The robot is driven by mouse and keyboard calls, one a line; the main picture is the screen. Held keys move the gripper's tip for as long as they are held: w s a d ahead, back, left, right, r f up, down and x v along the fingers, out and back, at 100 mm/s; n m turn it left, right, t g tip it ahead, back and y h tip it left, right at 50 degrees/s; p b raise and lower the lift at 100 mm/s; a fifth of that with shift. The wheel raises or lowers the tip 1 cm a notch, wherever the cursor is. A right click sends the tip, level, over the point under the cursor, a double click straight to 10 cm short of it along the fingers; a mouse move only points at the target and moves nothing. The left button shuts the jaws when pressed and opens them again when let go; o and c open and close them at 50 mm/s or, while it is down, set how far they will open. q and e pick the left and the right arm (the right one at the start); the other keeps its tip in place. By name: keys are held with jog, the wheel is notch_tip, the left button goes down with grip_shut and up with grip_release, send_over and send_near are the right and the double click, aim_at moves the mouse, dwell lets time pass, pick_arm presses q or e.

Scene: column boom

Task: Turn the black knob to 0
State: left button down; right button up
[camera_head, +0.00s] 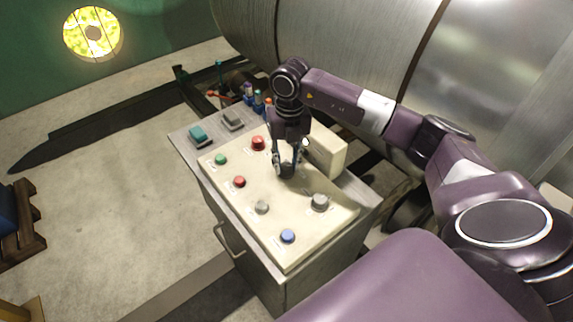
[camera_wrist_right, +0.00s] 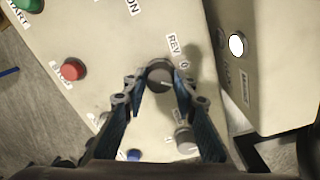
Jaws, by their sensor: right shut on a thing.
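The black knob (camera_wrist_right: 160,75) sits on the cream control panel (camera_head: 243,206), with a "REV" label and a "0" printed beside it in the wrist view. I cannot clearly tell which mark its pointer faces. In the head view the knob is mostly hidden by my right gripper (camera_head: 289,163), which comes down onto the panel from above. In the right wrist view the fingers of my right gripper (camera_wrist_right: 158,84) stand on either side of the knob and are shut on it. My left gripper is not in view.
The panel also carries a green button (camera_head: 220,159), red buttons (camera_head: 258,143) (camera_head: 239,181), grey knobs (camera_head: 320,202) (camera_head: 262,207) and a blue button (camera_head: 288,236). A cream box (camera_head: 326,156) rises close to the right of my gripper. A large metal tank (camera_head: 345,45) stands behind.

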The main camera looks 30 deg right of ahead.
aim_at(288, 164)
jog(key=n+b, duration=0.2)
jog(key=n, duration=0.2)
jog(key=shift+w+f+b, duration=0.1)
jog(key=shift+b, duration=0.3)
jog(key=shift+n+b, duration=0.7)
jog(key=shift+n, duration=0.6)
jog(key=shift+r, duration=0.2)
jog(key=o, duration=1.2)
jog(key=shift+c, duration=0.2)
notch_tip(288, 164, up, 12)
jog(key=shift+d, duration=0.25)
